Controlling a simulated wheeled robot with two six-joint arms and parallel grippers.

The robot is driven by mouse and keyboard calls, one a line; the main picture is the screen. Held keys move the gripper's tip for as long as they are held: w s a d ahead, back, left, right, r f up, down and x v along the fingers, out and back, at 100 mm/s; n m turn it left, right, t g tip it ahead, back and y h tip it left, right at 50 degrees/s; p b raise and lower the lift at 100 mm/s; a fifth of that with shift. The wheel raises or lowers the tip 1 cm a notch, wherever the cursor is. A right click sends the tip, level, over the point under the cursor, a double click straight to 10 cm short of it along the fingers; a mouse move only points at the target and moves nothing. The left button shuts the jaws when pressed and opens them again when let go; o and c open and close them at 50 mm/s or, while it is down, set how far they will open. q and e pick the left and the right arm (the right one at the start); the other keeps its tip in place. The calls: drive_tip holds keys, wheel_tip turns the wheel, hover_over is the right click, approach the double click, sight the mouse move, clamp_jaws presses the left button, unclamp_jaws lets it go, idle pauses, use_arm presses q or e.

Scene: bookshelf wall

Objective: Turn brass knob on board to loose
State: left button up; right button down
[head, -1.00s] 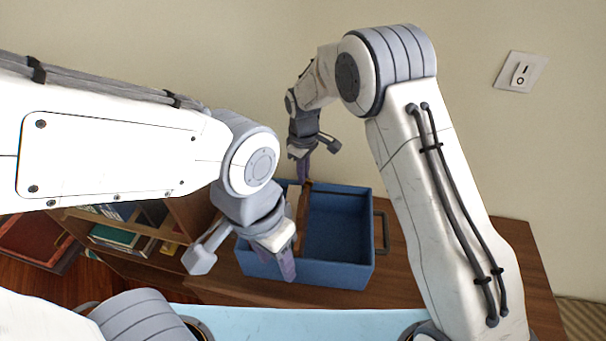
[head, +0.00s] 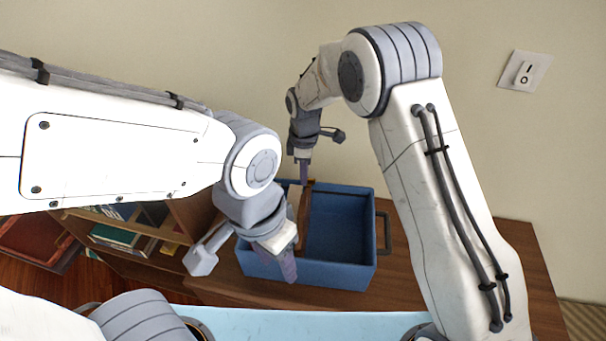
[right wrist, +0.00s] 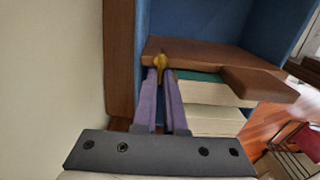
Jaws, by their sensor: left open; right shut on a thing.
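The brass knob (right wrist: 160,61) sits at the near edge of the brown wooden board (right wrist: 205,52) in the right wrist view. My right gripper (right wrist: 160,75) is shut on the knob, with one purple finger on each side of it. In the head view my right gripper (head: 304,178) points down at the far end of the board (head: 304,212), inside the blue box (head: 338,276); the knob is hidden there. My left gripper (head: 289,270) is open and empty, in front of the box's near wall. I cannot read the knob's setting.
The box stands on a brown wooden cabinet top (head: 400,285) and has a dark handle (head: 383,233) on its right. Books (right wrist: 212,93) lie beneath the board. A bookshelf (head: 150,262) stands at left. A light switch (head: 523,72) is on the wall. The box's right part looks empty.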

drive_tip(key=shift+w, duration=0.1)
drive_tip(key=c, duration=1)
unclamp_jaws()
wheel_tip(320, 180, up, 8)
drive_tip(key=p, duration=0.6)
drive_tip(key=shift+r, duration=0.1)
drive_tip(key=s+d+r+m+b, duration=0.1)
drive_tip(key=s+r+m+b, duration=0.2)
drive_tip(key=s, duration=0.8)
drive_tip(key=s+d+r+m+b, duration=0.1)
drive_tip(key=s+r+m+b, duration=0.25)
drive_tip(key=s, duration=0.75)
drive_tip(key=s+d+m, duration=0.1)
drive_tip(key=s, duration=0.2)
drive_tip(key=s+d+f+m+b, duration=0.1)
drive_tip(key=s, duration=0.2)
drive_tip(key=s+d+f+m+y, duration=0.1)
drive_tip(key=s, duration=0.2)
drive_tip(key=shift+s+d, duration=0.25)
drive_tip(key=shift+d, duration=0.15)
